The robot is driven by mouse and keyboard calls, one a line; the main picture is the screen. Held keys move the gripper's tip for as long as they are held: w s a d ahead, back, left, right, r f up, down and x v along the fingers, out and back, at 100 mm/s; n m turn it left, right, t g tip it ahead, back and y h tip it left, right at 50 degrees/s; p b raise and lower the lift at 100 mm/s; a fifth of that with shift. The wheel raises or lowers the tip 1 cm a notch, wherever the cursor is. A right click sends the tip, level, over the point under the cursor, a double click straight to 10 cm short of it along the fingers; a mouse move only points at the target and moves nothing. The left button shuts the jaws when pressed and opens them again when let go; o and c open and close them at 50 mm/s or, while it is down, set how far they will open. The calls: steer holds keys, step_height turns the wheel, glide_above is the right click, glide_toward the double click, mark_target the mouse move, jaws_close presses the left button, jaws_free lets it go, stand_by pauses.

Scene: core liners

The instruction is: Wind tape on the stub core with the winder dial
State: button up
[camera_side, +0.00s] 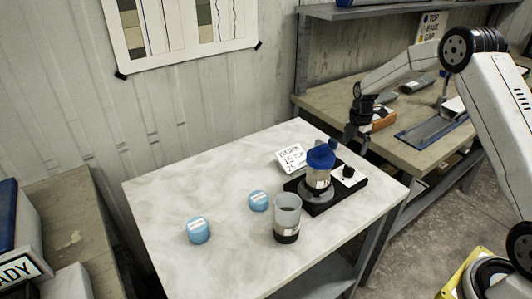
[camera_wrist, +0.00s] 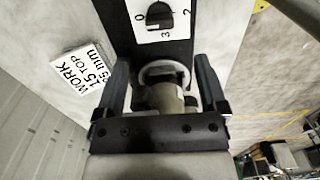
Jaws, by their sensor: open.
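The stub core (camera_side: 318,179) stands upright on the black winder base (camera_side: 322,205), with a blue top in the side view. In the wrist view, a pale ring and tan cylinder (camera_wrist: 165,92), probably this core, show between my fingers; no blue shows there. The winder dial (camera_side: 347,171) is a black knob on a white plate at the base's right end. In the wrist view the dial (camera_wrist: 155,15) shows marks 0, 2 and 3; its pointer setting is unclear. My gripper (camera_side: 356,140) is open above the base, close to the dial and core; it also shows in the wrist view (camera_wrist: 161,63).
A clear cup-like tube (camera_side: 286,214) with a dark bottom stands in front of the base. Two blue round caps (camera_side: 198,230) (camera_side: 258,201) lie left of it.

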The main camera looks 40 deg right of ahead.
mark_target(350, 167)
steer(key=shift+f, duration=1.1)
steer(key=shift+f, duration=0.1)
steer(key=shift+f, duration=3.8)
jaws_close()
